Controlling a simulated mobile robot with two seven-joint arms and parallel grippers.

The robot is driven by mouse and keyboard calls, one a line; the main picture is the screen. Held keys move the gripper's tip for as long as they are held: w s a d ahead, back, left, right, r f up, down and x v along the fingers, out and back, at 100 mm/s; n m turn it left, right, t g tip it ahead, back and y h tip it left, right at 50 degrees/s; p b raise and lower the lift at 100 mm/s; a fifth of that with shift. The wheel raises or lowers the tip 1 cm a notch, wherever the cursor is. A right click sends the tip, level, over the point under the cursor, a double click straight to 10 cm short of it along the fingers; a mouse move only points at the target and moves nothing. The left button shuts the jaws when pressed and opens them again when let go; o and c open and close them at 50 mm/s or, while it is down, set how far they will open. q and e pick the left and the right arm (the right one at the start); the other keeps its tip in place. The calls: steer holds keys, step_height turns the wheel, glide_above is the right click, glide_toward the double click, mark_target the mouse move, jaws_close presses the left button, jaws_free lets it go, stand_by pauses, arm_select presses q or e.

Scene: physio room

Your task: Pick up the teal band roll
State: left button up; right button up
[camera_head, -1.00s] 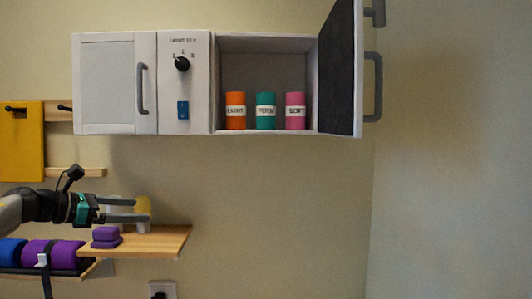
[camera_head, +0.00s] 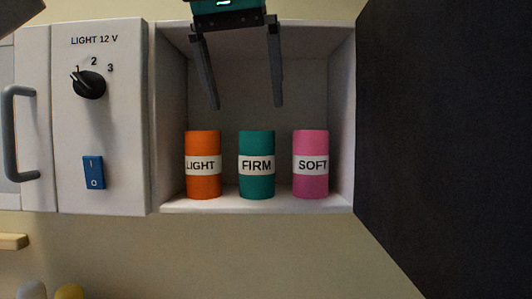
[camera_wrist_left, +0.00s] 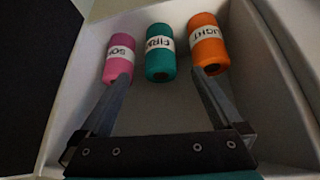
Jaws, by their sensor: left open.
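The teal band roll (camera_head: 256,180), labelled FIRM, stands upright on the cabinet's shelf between an orange roll (camera_head: 203,184) labelled LIGHT and a pink roll (camera_head: 311,184) labelled SOFT. My left gripper (camera_head: 245,106) is open and empty, its fingers pointing down at the cabinet opening, above the teal roll in the head view. In the left wrist view the teal roll (camera_wrist_left: 160,66) shows beyond and between the open fingers (camera_wrist_left: 162,80), not touched as far as I can see. My right gripper is not in view.
The open cabinet compartment (camera_head: 254,207) has side walls close to the outer rolls. Its dark open door (camera_head: 445,130) fills the right. A panel with a knob (camera_head: 88,84) and a blue switch (camera_head: 93,172) is at left.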

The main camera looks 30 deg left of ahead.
mark_target(253, 144)
arm_select(q)
steer(key=x, duration=0.8)
steer(key=shift+f, duration=0.35)
steer(key=shift+w+f, duration=0.25)
steer(key=shift+f, duration=0.1)
steer(key=x, duration=0.5)
steer(key=shift+w+a, duration=0.1)
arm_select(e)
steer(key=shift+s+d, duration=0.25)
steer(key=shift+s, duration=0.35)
arm_select(q)
steer(key=shift+r, duration=0.1)
steer(key=shift+c, duration=0.2)
